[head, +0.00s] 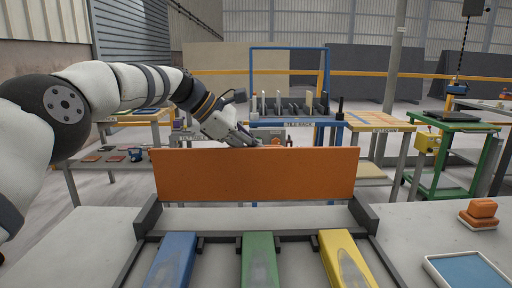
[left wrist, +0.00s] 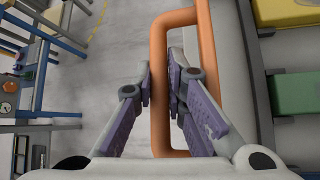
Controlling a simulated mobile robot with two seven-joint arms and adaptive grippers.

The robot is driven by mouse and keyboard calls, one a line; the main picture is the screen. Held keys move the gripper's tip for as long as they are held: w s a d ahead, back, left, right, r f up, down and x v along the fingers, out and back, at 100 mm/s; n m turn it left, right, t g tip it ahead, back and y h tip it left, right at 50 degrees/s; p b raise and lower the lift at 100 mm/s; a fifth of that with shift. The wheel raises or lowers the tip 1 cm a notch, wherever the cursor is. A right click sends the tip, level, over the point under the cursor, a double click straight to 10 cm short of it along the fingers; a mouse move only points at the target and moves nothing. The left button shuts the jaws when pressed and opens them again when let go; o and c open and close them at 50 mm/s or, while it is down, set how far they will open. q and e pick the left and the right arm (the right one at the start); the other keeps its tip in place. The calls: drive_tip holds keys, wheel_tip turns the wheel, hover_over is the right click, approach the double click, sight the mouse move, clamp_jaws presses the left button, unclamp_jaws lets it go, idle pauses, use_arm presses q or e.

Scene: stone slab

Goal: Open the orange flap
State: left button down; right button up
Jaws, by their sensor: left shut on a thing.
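The orange flap (head: 255,174) stands roughly upright across the far end of a dark-framed fixture in the head view. My left gripper (head: 249,139) is behind its top edge, so its fingertips are mostly hidden there. In the left wrist view, an orange handle (left wrist: 160,125) forms a loop on the flap, which seems to show nearly edge-on (left wrist: 206,70). The left gripper's purple-padded fingers (left wrist: 163,82) are on both sides of the handle's outer bar, shut on it. My right gripper is in neither view.
Blue (head: 172,262), green (head: 259,264) and yellow (head: 346,262) pieces lie in front of the flap. Stacked orange blocks (head: 481,213) and a blue-bottomed tray (head: 432,268) are on the slab at right. Tables and a blue rack (head: 297,124) stand beyond.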

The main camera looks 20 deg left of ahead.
use_arm(q)
drive_tip(key=shift+w+a+f, duration=0.2)
drive_tip(key=shift+f, duration=0.15)
drive_tip(key=c, duration=1.9)
unclamp_jaws()
drive_tip(key=shift+c, duration=0.2)
drive_tip(key=shift+o, duration=0.2)
drive_tip(key=shift+w+f, duration=0.15)
drive_tip(key=shift+w, duration=0.05)
drive_tip(key=shift+r, duration=0.2)
drive_tip(key=shift+s+r, duration=0.1)
drive_tip(key=shift+r, duration=0.05)
drive_tip(key=v, duration=1.1)
drive_tip(key=shift+s+a, duration=0.25)
drive_tip(key=shift+a, duration=0.05)
